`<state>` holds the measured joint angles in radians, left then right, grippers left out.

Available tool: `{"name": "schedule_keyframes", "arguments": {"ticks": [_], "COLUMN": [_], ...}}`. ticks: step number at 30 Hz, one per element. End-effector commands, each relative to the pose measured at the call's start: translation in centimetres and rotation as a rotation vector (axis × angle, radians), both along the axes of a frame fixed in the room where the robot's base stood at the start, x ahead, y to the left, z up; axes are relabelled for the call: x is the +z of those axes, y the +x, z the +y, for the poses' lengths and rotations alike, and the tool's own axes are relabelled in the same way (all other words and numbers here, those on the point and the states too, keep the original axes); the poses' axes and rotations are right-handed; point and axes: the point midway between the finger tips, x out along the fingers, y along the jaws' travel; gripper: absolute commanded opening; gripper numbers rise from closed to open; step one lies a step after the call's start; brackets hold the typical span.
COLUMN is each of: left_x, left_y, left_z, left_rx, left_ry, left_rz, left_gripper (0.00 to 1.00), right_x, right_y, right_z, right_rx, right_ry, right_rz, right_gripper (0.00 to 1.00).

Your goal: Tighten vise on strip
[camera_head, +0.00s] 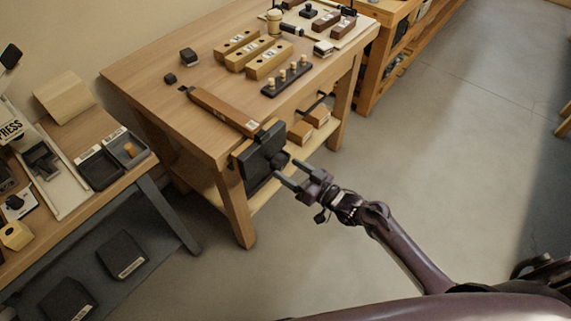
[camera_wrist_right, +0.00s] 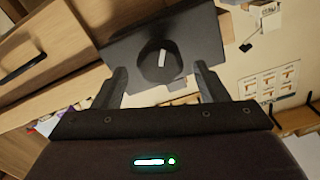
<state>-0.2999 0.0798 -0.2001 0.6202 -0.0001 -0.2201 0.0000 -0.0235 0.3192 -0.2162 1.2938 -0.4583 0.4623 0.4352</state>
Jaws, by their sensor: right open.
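The vise (camera_head: 258,157) is a dark block mounted on the front edge of the wooden bench, with a round knob on its outer face. A long wooden strip (camera_head: 222,108) lies on the bench top, its near end at the vise; I cannot tell how firmly it is held. My right gripper (camera_head: 284,170) is open at the vise's front, its fingers pointing at the knob. In the right wrist view the dark knob (camera_wrist_right: 161,62), with a pale mark, sits between the two open fingers in front of the vise plate (camera_wrist_right: 205,36). Contact is unclear. My left gripper is out of view.
The wooden bench (camera_head: 150,75) carries drilled wooden blocks (camera_head: 250,52) and a dark peg rack (camera_head: 287,79). Small wooden boxes (camera_head: 308,124) sit on its lower shelf. A side table (camera_head: 130,175) with trays stands at left. The floor (camera_head: 440,130) at right is clear.

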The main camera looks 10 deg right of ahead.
Motion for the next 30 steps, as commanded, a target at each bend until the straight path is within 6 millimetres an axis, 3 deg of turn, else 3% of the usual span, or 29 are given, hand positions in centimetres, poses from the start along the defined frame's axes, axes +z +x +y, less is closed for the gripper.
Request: {"name": "schedule_keyframes", "arguments": {"ticks": [15,30], "left_x": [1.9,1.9], "left_y": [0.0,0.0], "left_z": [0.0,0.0], "left_rx": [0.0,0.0], "left_ry": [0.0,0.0], "left_rz": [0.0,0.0], "left_gripper": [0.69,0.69], "right_x": [0.1,0.0], "right_y": [-3.2,-3.5], "right_z": [-2.5,-2.7], "right_rx": [0.0,0.001], "right_ry": [0.0,0.001], "right_rz": [0.0,-0.001], "right_gripper": [0.67,0.67]}}
